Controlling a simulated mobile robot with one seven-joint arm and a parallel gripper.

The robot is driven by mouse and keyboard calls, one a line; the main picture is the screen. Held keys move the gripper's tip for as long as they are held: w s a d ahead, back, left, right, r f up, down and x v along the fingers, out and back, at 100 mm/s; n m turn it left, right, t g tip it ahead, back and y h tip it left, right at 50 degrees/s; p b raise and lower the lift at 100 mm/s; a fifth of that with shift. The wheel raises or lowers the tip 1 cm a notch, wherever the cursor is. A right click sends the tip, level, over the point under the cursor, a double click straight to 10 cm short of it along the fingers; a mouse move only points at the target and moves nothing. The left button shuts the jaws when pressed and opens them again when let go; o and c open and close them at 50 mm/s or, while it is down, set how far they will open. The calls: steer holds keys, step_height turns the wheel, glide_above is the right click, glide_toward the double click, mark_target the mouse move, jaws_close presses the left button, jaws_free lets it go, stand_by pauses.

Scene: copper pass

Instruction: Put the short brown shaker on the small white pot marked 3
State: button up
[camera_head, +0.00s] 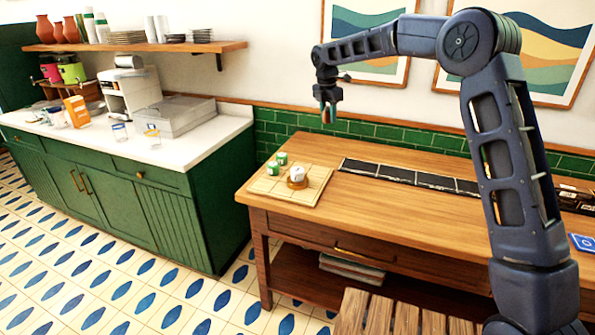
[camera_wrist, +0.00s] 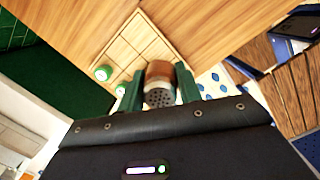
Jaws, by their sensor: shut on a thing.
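My gripper (camera_head: 328,108) is high above the table, up and to the right of the board. In the wrist view its two green fingers (camera_wrist: 159,91) are shut on the short brown shaker (camera_wrist: 158,97), which shows a grey perforated top, a pale band and brown beyond. On the wooden board (camera_head: 313,186) stand two small white pots with green (camera_head: 282,158) (camera_head: 272,168) and a white piece (camera_head: 297,172) with brown around its lower part. I cannot read any number 3. The held shaker hides part of the board in the wrist view.
The board lies at the left end of the wooden table (camera_head: 400,212). A dark row of trays (camera_head: 400,174) runs along the table's back. A green cabinet with a white counter (camera_head: 185,148) stands to the left. The table front right of the board is clear.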

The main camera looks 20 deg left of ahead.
steer(key=r+n, duration=0.1)
steer(key=n, duration=0.1)
glide_above(299, 169)
steer(key=f, duration=1.9)
steer(key=shift+s+a+f, duration=0.1)
steer(key=shift+a+f, duration=0.1)
steer(key=shift+f, duration=0.15)
steer(key=shift+f, duration=0.1)
steer(key=o, duration=1)
step_height(299, 169, up, 12)
steer(key=s, duration=0.1)
steer(key=shift+s+a, duration=0.2)
steer(key=shift+a, duration=0.05)
